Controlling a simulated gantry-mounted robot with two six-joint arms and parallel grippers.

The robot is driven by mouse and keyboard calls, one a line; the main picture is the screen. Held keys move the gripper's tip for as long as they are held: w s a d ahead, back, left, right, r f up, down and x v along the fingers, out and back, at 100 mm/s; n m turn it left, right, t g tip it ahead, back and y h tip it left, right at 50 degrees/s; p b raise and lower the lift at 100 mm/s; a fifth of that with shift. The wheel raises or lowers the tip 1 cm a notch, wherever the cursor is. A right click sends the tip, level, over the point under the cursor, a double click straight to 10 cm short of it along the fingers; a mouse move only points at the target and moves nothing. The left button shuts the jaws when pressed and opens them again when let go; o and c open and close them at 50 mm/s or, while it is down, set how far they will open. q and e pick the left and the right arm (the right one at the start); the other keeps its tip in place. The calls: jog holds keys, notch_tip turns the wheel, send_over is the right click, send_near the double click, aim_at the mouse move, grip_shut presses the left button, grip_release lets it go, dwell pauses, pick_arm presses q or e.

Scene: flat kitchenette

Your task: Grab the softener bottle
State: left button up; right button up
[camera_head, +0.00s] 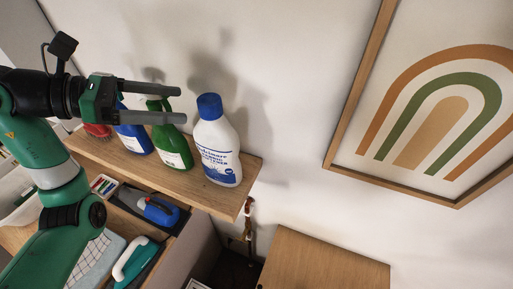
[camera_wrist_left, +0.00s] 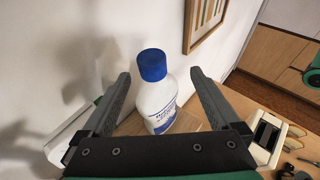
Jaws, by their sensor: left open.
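The softener bottle (camera_head: 217,144) is white with a blue cap and a blue label. It stands upright near the right end of a wooden wall shelf (camera_head: 228,205). My left gripper (camera_head: 178,104) is open and empty in the head view, to the left of the bottle, at about the height of its cap. In the left wrist view the bottle (camera_wrist_left: 156,96) appears between the two open fingers (camera_wrist_left: 160,78), apart from both and beyond them. My right gripper is not seen.
A green spray bottle (camera_head: 171,148) and a blue bottle (camera_head: 134,138) stand left of the softener on the shelf, partly behind my gripper. A red item (camera_head: 97,130) is farther left. A framed rainbow picture (camera_head: 430,110) hangs at right. Wall space right of the bottle is clear.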

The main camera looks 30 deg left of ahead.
aim_at(199, 108)
pick_arm(q)
jog(key=shift+a+f, duration=0.1)
jog(key=shift+f, duration=0.2)
jog(key=shift+w+f+y, duration=0.1)
jog(key=shift+w+y, duration=0.1)
jog(key=shift+y, duration=0.1)
jog(key=p+x, duration=0.2)
jog(key=x, duration=0.3)
jog(key=shift+w+f, duration=0.15)
jog(key=shift+w, duration=0.1)
jog(key=shift+w+d+p, duration=0.35)
jog(key=shift+w+p, duration=0.1)
jog(key=shift+p, duration=0.05)
jog(key=p+x, duration=0.1)
jog(key=x, duration=0.3)
jog(key=shift+w+a+p, duration=0.15)
jog(key=shift+p, duration=0.2)
jog(key=shift+w, duration=0.15)
grip_shut()
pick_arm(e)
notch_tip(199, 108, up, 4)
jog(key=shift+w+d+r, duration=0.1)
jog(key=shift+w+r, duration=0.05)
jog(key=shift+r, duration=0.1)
